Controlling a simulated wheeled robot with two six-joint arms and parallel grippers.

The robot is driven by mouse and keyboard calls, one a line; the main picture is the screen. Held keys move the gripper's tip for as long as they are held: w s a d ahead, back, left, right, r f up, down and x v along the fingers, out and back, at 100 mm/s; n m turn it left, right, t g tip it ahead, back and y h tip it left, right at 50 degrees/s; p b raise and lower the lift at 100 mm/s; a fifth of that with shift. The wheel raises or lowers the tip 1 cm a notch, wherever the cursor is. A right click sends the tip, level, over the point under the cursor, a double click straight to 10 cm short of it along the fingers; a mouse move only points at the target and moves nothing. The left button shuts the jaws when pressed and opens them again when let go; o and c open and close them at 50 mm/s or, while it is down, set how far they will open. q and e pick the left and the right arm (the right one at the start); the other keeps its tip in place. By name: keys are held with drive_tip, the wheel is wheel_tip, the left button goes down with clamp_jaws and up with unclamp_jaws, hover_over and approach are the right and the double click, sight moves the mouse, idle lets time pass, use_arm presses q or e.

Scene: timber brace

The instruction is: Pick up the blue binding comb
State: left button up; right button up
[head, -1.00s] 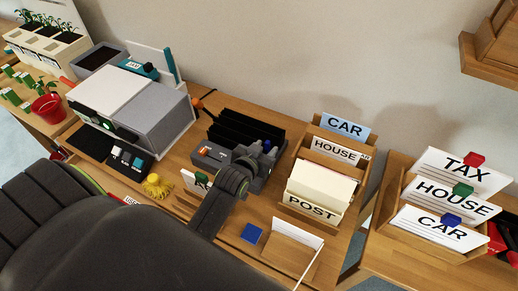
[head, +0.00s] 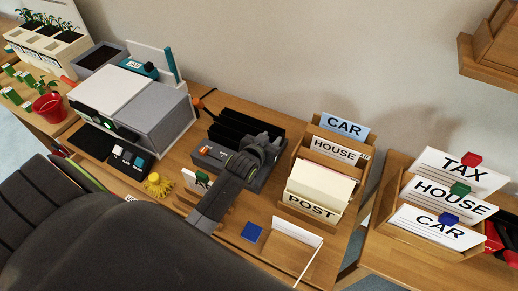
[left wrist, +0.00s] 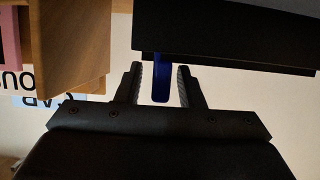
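The blue binding comb (left wrist: 160,79) shows in the left wrist view as a narrow, dark blue upright piece at the edge of a black body. It lies between the two fingers of my left gripper (left wrist: 160,85), with a gap on each side. The left gripper is open around it. In the head view my left gripper (head: 272,143) is at the right end of a black slotted rack (head: 238,128) and hides the comb there. My right gripper is not in view.
A wooden sorter (head: 312,222) with CAR, HOUSE and POST cards stands close to the right of the gripper. A blue square (head: 252,232) lies in front. A grey-white machine (head: 150,105) and yellow tassel (head: 157,185) are to the left.

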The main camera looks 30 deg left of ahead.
use_arm(q)
clamp_jaws()
